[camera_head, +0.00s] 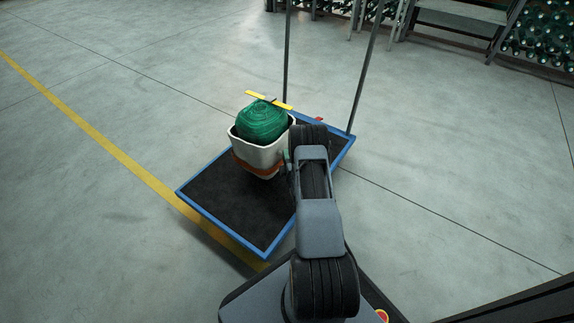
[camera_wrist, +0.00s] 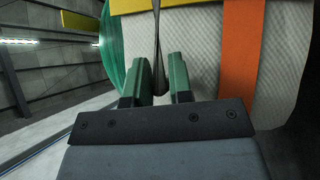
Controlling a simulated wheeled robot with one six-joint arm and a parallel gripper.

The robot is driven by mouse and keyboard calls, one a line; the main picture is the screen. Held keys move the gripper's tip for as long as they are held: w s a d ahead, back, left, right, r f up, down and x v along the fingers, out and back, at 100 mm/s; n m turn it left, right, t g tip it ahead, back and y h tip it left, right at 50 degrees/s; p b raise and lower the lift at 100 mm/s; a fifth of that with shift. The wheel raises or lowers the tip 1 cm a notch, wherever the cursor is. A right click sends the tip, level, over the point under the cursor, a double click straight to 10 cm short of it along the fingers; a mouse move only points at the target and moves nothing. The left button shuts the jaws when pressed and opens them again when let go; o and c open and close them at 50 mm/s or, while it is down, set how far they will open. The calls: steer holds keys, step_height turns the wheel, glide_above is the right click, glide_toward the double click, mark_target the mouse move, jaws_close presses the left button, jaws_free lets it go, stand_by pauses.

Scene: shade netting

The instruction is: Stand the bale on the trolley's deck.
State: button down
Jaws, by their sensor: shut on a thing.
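The bale is a roll of green netting (camera_head: 263,121) in a whitish wrap (camera_head: 262,153) with an orange band (camera_head: 246,166) near its lower end and a yellow strip across its top. It looks roughly upright, green end up, over the deck of the trolley (camera_head: 223,199), which is black with a blue rim. I cannot tell whether its bottom touches the deck. My gripper (camera_wrist: 161,78) is shut on a dark strap on the bale's side, between two green fingers.
Two tall grey handle posts (camera_head: 287,58) rise at the trolley's far end. A yellow floor line (camera_head: 92,121) runs past its left side. The floor around is clear.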

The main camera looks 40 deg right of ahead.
steer(key=shift+w+d+f+b, duration=0.25)
steer(key=shift+w+f+b, duration=0.05)
steer(key=shift+w+f, duration=0.15)
step_height(320, 180, down, 3)
steer(key=shift+w+d+f+b, duration=0.1)
steer(key=shift+w+f+b, duration=0.1)
steer(key=shift+b, duration=0.65)
steer(key=c, duration=1)
jaws_free()
steer(key=shift+s+f, duration=0.1)
